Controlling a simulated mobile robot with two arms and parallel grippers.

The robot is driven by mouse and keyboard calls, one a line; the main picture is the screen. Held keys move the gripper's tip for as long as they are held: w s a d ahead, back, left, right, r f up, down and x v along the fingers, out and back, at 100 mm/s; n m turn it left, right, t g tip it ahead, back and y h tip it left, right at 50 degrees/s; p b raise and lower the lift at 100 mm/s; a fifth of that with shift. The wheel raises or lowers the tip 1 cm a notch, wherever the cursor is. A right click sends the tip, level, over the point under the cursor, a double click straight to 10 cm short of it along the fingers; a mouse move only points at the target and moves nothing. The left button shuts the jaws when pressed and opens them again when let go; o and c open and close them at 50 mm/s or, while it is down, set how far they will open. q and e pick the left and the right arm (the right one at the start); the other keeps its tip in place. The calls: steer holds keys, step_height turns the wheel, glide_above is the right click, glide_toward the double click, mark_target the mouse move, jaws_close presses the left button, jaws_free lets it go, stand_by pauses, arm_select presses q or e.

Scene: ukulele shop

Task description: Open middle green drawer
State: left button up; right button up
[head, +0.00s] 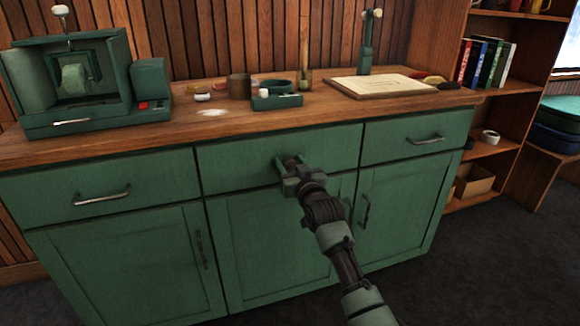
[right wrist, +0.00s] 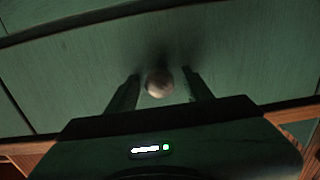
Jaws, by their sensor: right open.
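The middle green drawer (head: 236,158) is closed in the head view, flush between the left and right drawers of the green cabinet. My right gripper (head: 291,166) is at the middle of its front. In the right wrist view, a round knob (right wrist: 159,83) on the drawer front (right wrist: 90,70) sits between the two spread fingers of the gripper (right wrist: 161,76). The fingers stand either side of the knob, with small gaps visible. In the head view the gripper mostly hides the knob. My left gripper is not in view.
The left drawer (head: 55,196) and right drawer (head: 398,142) have bar handles and are closed. Cabinet doors are below. The wooden counter (head: 205,122) holds a green machine (head: 75,85), small containers and a board (head: 385,86). A shelf stands at right; dark floor lies in front.

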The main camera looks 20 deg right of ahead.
jaws_close()
stand_by(1.5)
